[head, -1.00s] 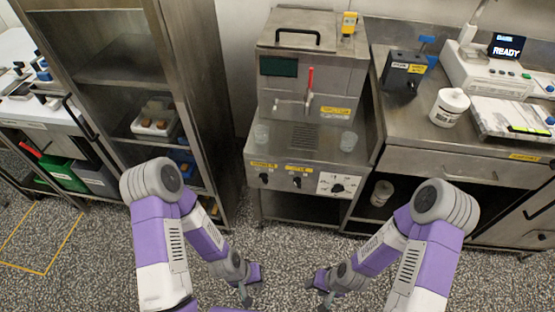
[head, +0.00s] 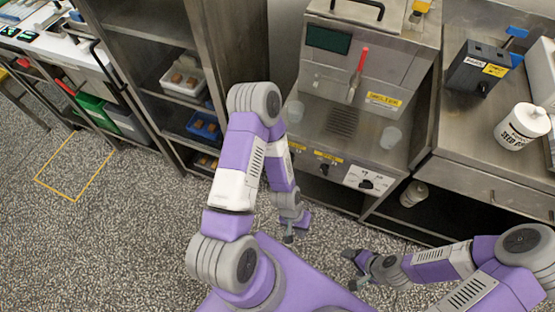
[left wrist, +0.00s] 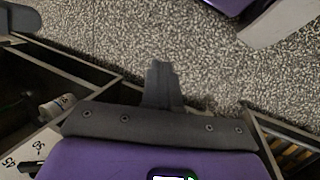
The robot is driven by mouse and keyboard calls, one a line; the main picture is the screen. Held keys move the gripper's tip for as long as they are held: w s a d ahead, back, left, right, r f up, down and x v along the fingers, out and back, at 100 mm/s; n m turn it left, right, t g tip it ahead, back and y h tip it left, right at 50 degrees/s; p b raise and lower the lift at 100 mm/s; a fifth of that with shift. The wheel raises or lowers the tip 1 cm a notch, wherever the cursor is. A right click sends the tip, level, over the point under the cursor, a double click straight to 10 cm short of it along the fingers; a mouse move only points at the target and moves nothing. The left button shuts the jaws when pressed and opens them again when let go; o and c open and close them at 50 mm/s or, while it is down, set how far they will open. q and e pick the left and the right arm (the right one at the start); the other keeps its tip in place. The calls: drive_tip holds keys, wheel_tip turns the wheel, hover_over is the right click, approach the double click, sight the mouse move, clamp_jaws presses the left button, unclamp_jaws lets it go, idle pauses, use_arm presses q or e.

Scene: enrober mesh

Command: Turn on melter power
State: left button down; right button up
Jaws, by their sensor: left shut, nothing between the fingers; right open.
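The melter (head: 365,75) is a steel machine with a dark display, a red-handled lever (head: 358,70) and a yellow label. Its front panel has yellow labels, a black knob (head: 323,168) and a dial on a white plate (head: 367,182). The left part of this panel is hidden behind my left arm. My left gripper (head: 292,234) is shut and empty, low in front of the melter, apart from it. Its fingers also show in the left wrist view (left wrist: 160,85). My right gripper (head: 352,270) is open and empty, low over the floor, to the right of the left one.
A steel shelf rack (head: 240,60) with bins stands left of the melter. A bench (head: 480,165) with a white bottle (head: 522,127) and a black box (head: 478,68) is on the right. Two clear cups stand on the melter's ledge. Speckled floor is free at left.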

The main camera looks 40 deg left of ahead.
use_arm(q)
drive_tip(key=w+a+f+n+t+h+p, duration=0.1)
drive_tip(key=w+a+n+t+h+p, duration=0.1)
drive_tip(key=w+a+n+t+h, duration=0.35)
drive_tip(key=w+a+n+t+h+p, duration=0.1)
drive_tip(key=w+a+n+t+h, duration=0.1)
drive_tip(key=a+n+t+h, duration=0.5)
drive_tip(key=s+a+r+n+t+y, duration=0.1)
drive_tip(key=a+t+y, duration=0.5)
drive_tip(key=a, duration=0.9)
drive_tip(key=shift+s+a+r+t+y+p, duration=0.35)
drive_tip(key=shift+s+r+t+p, duration=0.1)
drive_tip(key=shift+s+r+t, duration=0.35)
drive_tip(key=shift+w+d, duration=0.1)
drive_tip(key=s+d+r+x, duration=0.1)
drive_tip(key=d+x, duration=0.1)
drive_tip(key=x, duration=1)
drive_tip(key=shift+d+r+p, duration=0.15)
drive_tip(key=shift+d+p, duration=0.15)
drive_tip(key=shift+p, duration=0.05)
